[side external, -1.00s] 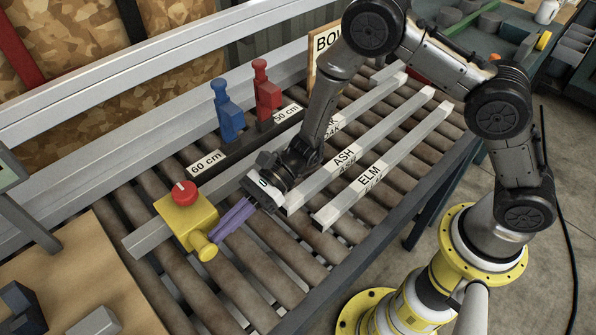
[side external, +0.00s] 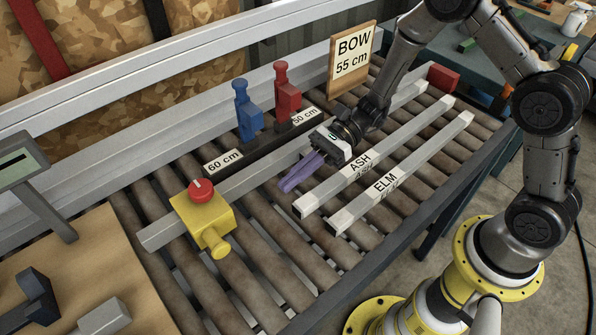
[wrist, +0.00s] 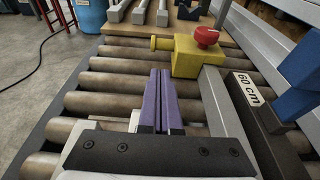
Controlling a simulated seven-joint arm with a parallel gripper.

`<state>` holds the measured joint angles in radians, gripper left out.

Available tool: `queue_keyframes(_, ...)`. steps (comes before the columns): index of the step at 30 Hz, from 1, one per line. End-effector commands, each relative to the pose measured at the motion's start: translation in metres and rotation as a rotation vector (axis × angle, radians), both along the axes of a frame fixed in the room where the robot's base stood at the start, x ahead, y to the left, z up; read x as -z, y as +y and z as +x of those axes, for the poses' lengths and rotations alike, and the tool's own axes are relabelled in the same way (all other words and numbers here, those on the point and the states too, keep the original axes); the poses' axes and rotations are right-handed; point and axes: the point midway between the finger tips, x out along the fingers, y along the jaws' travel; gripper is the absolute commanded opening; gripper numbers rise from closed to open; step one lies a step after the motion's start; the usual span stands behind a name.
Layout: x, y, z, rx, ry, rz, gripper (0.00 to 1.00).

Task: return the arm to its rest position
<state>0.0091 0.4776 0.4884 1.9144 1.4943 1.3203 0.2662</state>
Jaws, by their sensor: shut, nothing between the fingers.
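My gripper (side external: 301,172) has purple fingers, pressed together with nothing between them. In the side view it hangs over the roller conveyor, beside a long grey bar and left of the ASH bar (side external: 350,166). In the wrist view the closed fingers (wrist: 157,100) point toward the yellow block (wrist: 186,58), with clear rollers between. My arm reaches in from the upper right, and its upper part is cut off by the picture edge.
The yellow block with red knob (side external: 205,222) sits on the grey bar. Blue (side external: 248,115) and red (side external: 287,100) stops stand on the black rail. The ELM bar (side external: 400,172) lies right of ASH. A BOW 55 cm sign (side external: 352,57) stands behind. Front rollers are clear.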

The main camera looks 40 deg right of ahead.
Motion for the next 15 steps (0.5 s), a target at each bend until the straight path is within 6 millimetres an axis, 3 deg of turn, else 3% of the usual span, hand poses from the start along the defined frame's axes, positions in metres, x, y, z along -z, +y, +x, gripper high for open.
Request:
queue_keyframes(4,-0.032,-0.002,0.007,-0.002,-0.089,-0.001,0.0)
queue_keyframes(7,-0.075,-0.002,0.002,-0.033,-0.203,-0.015,0.0)
queue_keyframes(12,-0.134,-0.009,-0.04,-0.172,-0.437,-0.128,0.0)
queue_keyframes(15,-0.154,-0.02,-0.072,-0.269,-0.583,-0.231,0.0)
